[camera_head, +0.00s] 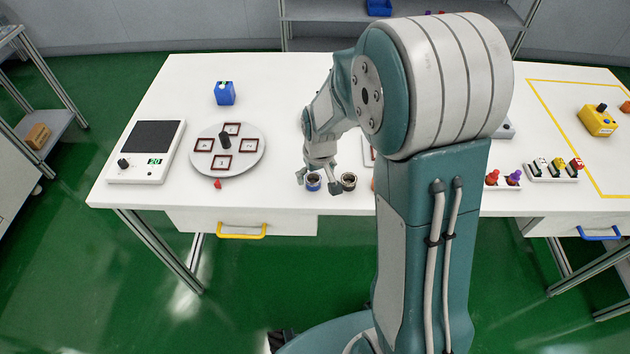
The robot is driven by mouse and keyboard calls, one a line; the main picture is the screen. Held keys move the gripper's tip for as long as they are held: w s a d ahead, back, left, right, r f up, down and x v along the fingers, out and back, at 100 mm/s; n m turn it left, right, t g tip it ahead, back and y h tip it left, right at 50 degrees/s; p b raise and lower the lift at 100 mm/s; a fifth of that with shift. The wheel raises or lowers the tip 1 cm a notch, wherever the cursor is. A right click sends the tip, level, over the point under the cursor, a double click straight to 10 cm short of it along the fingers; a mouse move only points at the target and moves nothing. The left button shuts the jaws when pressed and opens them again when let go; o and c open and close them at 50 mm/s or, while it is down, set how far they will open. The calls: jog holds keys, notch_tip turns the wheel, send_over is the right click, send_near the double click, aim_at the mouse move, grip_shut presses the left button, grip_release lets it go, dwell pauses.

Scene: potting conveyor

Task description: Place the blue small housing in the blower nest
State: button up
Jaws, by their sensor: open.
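My gripper (317,181) points down near the table's front edge, open, with its two fingers apart. A small round blue cup-like piece (313,184), which looks like the blue small housing, stands upright between or just behind the fingers. I cannot tell whether a finger touches it. A similar dark olive round piece (348,182) stands just right of the right finger. The blower nest cannot be made out for certain; my arm hides part of the table.
On the white table (275,90) are a blue block (224,93), a scale (146,152), a round plate with red-framed squares (254,165), and a small red piece (217,184). Right of my arm are red and purple pieces, a small rack (539,176) and a yellow box (598,121). The back middle is clear.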

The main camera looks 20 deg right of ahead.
jog(key=shift+w+a+f, duration=0.1)
jog(key=shift+f, duration=0.75)
jog(key=shift+a, duration=0.3)
jog(key=c, duration=0.6)
jog(key=shift+d, duration=0.2)
jog(key=c, duration=0.3)
jog(key=shift+c, duration=0.4)
